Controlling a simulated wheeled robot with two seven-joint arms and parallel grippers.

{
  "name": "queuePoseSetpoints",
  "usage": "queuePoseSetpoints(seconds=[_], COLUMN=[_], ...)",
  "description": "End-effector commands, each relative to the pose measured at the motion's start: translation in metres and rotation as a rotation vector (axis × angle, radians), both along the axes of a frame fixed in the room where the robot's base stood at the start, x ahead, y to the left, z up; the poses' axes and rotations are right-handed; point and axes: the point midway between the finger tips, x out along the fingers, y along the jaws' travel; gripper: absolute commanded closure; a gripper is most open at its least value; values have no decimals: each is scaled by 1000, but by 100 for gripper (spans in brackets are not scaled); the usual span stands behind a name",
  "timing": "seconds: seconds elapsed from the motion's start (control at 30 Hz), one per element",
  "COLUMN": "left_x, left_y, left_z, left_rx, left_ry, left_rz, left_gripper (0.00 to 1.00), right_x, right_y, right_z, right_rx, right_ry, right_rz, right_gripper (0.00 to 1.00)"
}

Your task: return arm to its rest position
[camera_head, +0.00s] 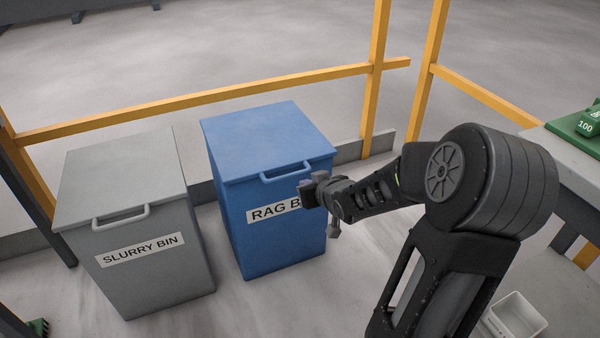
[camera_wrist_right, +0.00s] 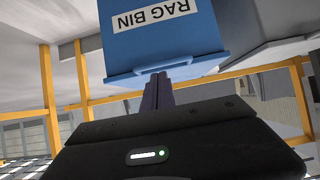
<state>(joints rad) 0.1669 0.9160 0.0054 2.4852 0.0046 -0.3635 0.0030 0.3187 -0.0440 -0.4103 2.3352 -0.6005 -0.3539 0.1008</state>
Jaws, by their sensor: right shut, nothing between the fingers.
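My right arm reaches in from the right of the head view. Its gripper (camera_head: 312,192) is shut and empty, in front of the blue rag bin (camera_head: 266,120), covering the end of its label. In the right wrist view the shut fingers (camera_wrist_right: 157,92) point at the rag bin (camera_wrist_right: 165,40), which appears upside down, with its handle just beyond the fingertips. I cannot tell whether they touch the handle. The rag bin's lid is down. My left gripper is not in view.
A grey slurry bin (camera_head: 125,180) with its lid down stands left of the rag bin. A yellow railing (camera_head: 200,98) runs behind both. A table (camera_head: 575,158) with a green object (camera_head: 580,130) is at the right edge. A white open container (camera_head: 518,318) is at the lower right.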

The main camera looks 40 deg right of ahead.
Motion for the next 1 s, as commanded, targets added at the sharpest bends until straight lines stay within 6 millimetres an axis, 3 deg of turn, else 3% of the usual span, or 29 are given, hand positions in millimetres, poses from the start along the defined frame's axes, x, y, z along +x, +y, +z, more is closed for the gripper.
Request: queuePoseSetpoints(seconds=[0.17, 0.87, 1.0], left_x=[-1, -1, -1], left_y=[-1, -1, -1], left_z=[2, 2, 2], left_rx=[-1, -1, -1], left_ry=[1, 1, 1], left_rz=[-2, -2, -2], left_gripper=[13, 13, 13], right_x=[-10, -11, -3], right_y=[4, 3, 34], right_z=[1, 0, -33], right_rx=[-1, 14, 96], right_ry=[-1, -5, 42], right_rz=[1, -22, -24], right_gripper=[100, 100, 100])
